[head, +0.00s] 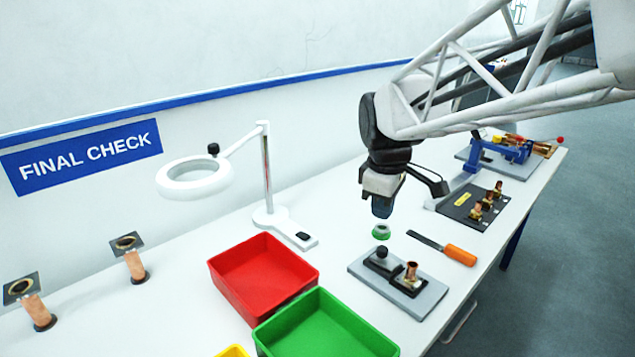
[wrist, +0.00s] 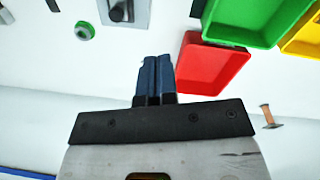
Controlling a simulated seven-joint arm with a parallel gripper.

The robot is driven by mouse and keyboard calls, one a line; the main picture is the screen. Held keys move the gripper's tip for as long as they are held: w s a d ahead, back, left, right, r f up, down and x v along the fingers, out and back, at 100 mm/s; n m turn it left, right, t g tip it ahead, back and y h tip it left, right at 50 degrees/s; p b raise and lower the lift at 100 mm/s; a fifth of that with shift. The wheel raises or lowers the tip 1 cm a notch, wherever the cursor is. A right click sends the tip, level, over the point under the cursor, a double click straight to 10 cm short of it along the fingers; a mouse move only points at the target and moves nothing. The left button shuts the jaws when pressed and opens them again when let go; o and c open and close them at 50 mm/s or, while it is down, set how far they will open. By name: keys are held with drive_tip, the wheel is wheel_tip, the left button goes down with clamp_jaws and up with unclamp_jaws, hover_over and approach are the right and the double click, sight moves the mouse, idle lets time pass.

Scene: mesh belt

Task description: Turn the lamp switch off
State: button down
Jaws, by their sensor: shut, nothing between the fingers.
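The white ring lamp (head: 194,177) stands by the wall in the head view, its arm running to an upright post (head: 267,170). Its flat white base (head: 285,228) has a small black switch (head: 303,236) at the front right end. My gripper (head: 382,207) points down above the table, to the right of the lamp base and higher than it, apart from the switch. In the wrist view its blue fingers (wrist: 154,77) are shut together and empty. The lamp and switch cannot be made out in the wrist view.
A red bin (head: 262,275) and a green bin (head: 325,325) stand in front of the lamp base. A green ring (head: 381,232), a grey fixture (head: 398,285) and an orange-handled file (head: 458,254) lie near my gripper. Copper parts (head: 135,266) stand at the left.

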drive_tip(key=w+a+f+n+g, duration=0.1)
drive_tip(key=w+a+n, duration=0.3)
drive_tip(key=w, duration=0.2)
drive_tip(key=w+a+f+n, duration=0.1)
drive_tip(key=w+a+n, duration=0.25)
drive_tip(key=w, duration=0.25)
drive_tip(key=n+g+h, duration=0.1)
drive_tip(key=n, duration=0.6)
hover_over(306, 236)
drive_tip(key=w+a, duration=0.2)
wheel_tip(306, 236, down, 7)
drive_tip(key=shift+s+d+r, duration=0.1)
drive_tip(key=shift+s+r, duration=0.05)
drive_tip(key=shift+r, duration=0.05)
drive_tip(key=shift+f, duration=0.1)
drive_tip(key=f, duration=0.4)
drive_tip(key=s+d+f, duration=0.1)
drive_tip(key=f, duration=0.8)
drive_tip(key=shift+s+d+f, duration=0.2)
drive_tip(key=shift+f, duration=0.15)
